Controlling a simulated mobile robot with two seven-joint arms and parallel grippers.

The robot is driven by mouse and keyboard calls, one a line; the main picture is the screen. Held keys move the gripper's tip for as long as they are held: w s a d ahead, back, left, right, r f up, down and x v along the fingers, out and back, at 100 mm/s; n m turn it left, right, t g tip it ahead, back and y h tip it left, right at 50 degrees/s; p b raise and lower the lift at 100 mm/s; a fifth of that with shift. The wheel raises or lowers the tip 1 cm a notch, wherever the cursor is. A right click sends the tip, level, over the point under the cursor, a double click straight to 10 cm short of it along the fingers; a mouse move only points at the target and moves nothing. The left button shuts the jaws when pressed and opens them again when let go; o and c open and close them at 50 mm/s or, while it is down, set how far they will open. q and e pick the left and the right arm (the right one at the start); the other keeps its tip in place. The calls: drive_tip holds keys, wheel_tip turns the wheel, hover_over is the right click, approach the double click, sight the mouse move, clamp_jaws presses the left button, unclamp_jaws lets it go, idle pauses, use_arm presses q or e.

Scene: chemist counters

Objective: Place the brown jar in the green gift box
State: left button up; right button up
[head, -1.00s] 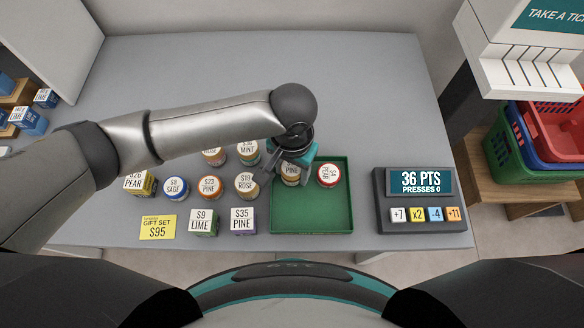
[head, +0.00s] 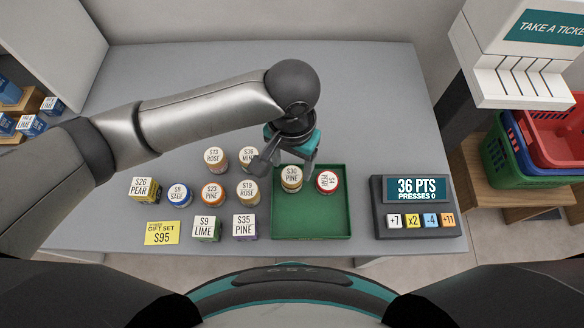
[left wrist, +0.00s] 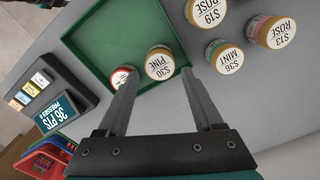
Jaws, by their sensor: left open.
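The brown jar (head: 291,179), with a pale lid reading $30 PINE, stands upright inside the green gift box (head: 310,224), near its back left corner. It also shows in the left wrist view (left wrist: 160,63). My left gripper (head: 287,160) is open and empty, just behind and above the jar. In the left wrist view the open fingers (left wrist: 159,78) point toward the jar with a gap around it. A red jar (head: 327,181) labelled $4 PEAR stands beside it in the box. My right gripper is not in view.
Several priced jars and boxes, such as the ROSE jar (head: 248,193) and the PINE box (head: 245,227), stand left of the gift box. A points console (head: 418,188) stands to the right. The front of the gift box and the back of the counter (head: 370,90) are clear.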

sight(292, 175)
use_arm(q)
wheel_tip(292, 175, up, 5)
drive_tip(key=shift+r+p, duration=0.1)
drive_tip(key=shift+p, duration=0.45)
